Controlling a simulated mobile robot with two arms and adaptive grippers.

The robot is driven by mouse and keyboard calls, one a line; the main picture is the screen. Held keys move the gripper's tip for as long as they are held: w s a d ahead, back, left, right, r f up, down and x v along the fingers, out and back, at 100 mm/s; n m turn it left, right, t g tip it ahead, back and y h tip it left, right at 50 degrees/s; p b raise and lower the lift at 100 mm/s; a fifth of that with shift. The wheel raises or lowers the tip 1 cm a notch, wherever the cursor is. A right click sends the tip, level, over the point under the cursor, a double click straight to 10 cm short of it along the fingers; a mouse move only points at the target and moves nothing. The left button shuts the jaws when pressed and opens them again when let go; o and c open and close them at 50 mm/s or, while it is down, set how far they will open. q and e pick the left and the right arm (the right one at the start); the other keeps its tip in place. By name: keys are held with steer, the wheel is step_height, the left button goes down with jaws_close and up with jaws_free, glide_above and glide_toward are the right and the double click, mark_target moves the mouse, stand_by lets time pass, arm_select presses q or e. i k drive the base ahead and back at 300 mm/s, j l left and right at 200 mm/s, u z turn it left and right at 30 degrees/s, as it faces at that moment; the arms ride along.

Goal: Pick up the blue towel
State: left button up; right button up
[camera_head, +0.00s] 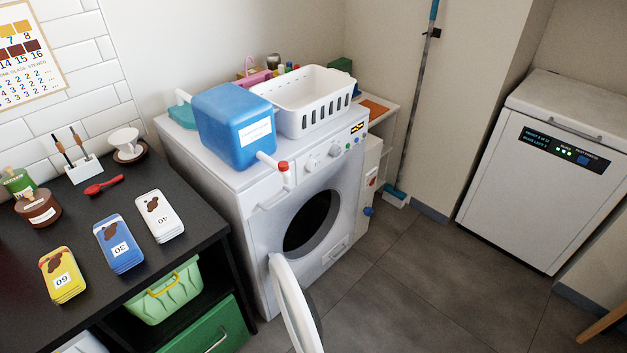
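I cannot make out anything that is plainly a blue towel. A blue rounded-corner stack (118,244) with a brown patch and a white label lies on the dark counter (190,258). I cannot tell whether it is cloth. It lies between a similar yellow stack (62,275) and a white stack (159,217), apart from both. A small blue item (360,92) shows partly behind the white basket, too hidden to identify. Neither of my grippers is in view.
A front-loading washing machine (262,195) stands beside the counter, its round door (290,303) swung open. On it are a blue container (233,126) and a white basket (306,102). A red spoon (104,185) lies behind the stacks.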

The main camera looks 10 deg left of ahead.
mark_target(121, 252)
steer(key=j+u, duration=0.35)
steer(key=l+u, duration=0.1)
steer(key=u, duration=1.1)
